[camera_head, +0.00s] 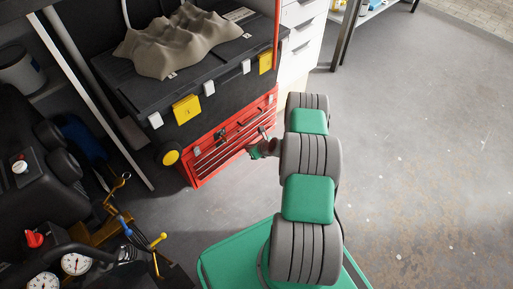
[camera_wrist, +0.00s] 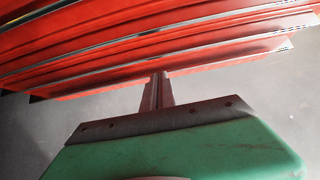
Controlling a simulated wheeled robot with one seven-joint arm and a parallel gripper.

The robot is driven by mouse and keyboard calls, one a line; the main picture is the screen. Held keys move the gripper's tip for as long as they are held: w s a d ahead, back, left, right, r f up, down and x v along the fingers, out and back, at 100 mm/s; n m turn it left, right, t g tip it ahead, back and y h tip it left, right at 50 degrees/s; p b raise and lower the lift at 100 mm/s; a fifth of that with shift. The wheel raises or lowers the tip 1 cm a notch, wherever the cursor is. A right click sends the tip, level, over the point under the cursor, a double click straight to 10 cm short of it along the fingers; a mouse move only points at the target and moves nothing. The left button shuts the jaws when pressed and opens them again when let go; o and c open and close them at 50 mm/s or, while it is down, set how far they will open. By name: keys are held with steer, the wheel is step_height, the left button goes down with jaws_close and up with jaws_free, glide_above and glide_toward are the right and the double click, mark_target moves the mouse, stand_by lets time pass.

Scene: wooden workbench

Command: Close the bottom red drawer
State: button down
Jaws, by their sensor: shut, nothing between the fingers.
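The red drawer chest (camera_head: 208,163) stands on the floor under a black storage box, with several stacked drawers along its front. In the wrist view its drawer fronts run across the top as red bands with metal edge strips. The bottom red drawer (camera_wrist: 215,58) is the lowest band. My gripper (camera_wrist: 158,78) is shut and empty, its fingertips at the lower edge of that band; I cannot tell whether they touch it. In the head view my gripper (camera_head: 254,150) is close to the chest's front, low down. How far the bottom drawer stands out is unclear.
A black storage box (camera_head: 222,97) with yellow latches carries a grey rock-like model (camera_head: 178,40). White drawers (camera_head: 303,40) stand behind it. Gauges and tools (camera_head: 75,264) crowd the lower left. The concrete floor (camera_head: 430,150) at right is clear.

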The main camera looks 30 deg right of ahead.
steer(key=shift+w+r, duration=0.15)
steer(key=shift+w, duration=0.3)
steer(key=shift+w+d, duration=0.1)
steer(key=s+f+p+v, duration=0.2)
steer(key=p+v, duration=0.3)
steer(key=v, duration=0.8)
steer(key=a+r+n+g+p, duration=0.1)
steer(key=a+r+n+p, duration=0.35)
steer(key=r, duration=0.95)
steer(key=a+r+n+g+p, duration=0.2)
steer(key=r+n+p, duration=0.55)
steer(key=r, duration=0.75)
steer(key=a+r+n+g+p, duration=0.1)
steer(key=a+r+n+p, duration=0.4)
steer(key=r, duration=0.9)
steer(key=s+a+r+n+p, duration=0.2)
steer(key=s+r+n+p, duration=0.3)
steer(key=r, duration=0.5)
steer(key=s+a+r+n+g+h+p, duration=0.1)
steer(key=s+a+r+n+p, duration=0.2)
steer(key=r, duration=0.6)
steer(key=s+a+r+n+h+p, duration=0.1)
steer(key=s+a+r+n+p, duration=0.1)
steer(key=s+r+n+p, duration=0.4)
step_height(320, 180, up, 5)
steer(key=s+n, duration=0.2)
steer(key=shift+s+a+f+p, duration=0.2)
steer(key=shift+s+a+p, duration=0.05)
steer(key=shift+s+p, duration=0.15)
